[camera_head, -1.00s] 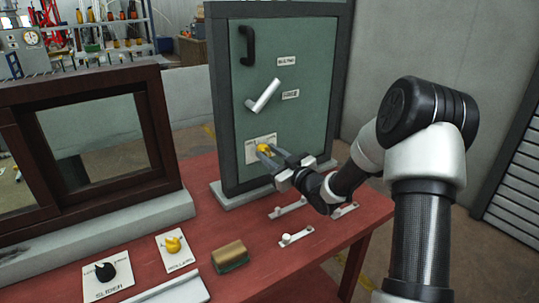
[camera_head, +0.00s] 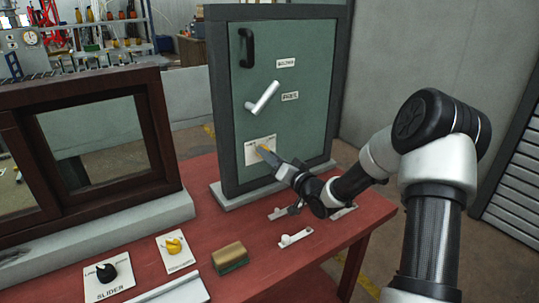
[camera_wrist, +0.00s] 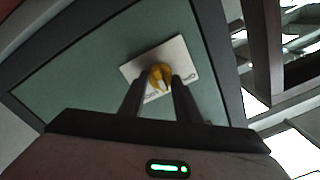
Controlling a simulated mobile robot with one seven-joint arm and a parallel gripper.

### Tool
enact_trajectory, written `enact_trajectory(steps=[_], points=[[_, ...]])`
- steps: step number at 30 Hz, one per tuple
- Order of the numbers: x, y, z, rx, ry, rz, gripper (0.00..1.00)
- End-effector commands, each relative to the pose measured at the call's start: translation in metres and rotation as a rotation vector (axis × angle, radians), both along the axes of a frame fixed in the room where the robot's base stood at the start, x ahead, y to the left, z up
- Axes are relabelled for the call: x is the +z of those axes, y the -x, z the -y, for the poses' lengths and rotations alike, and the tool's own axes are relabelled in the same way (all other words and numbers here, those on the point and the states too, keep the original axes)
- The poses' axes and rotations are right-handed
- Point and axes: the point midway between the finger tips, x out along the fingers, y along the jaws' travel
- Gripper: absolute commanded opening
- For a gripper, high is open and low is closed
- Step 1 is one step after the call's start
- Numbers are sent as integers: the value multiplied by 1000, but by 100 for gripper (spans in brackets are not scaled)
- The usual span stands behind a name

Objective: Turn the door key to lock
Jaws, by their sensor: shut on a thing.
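The yellow door key (camera_wrist: 161,77) sits on a white label plate (camera_wrist: 133,70) low on the green door (camera_head: 293,121). My gripper (camera_head: 267,153) reaches the plate from the right, its fingers closed around the key. In the wrist view my gripper (camera_wrist: 159,80) has one dark finger on each side of the key's yellow head. In the head view the key is mostly hidden by the fingers. The plate's lettering is too small to read.
A white lever handle (camera_head: 263,97) and a black pull handle (camera_head: 247,46) are above on the door. A brown-framed sliding window (camera_head: 160,125) stands left. A black slider knob (camera_head: 106,272), yellow roller knob (camera_head: 173,246) and brown block (camera_head: 229,254) lie on the red table (camera_head: 330,236).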

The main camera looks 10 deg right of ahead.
Motion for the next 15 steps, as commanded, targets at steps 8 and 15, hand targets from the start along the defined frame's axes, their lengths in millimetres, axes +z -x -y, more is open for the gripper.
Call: enact_trajectory(steps=[8, 15], points=[[1, 0, 1, -1, -245, -101, 7], [0, 0, 1, -1, -439, -181, 7]])
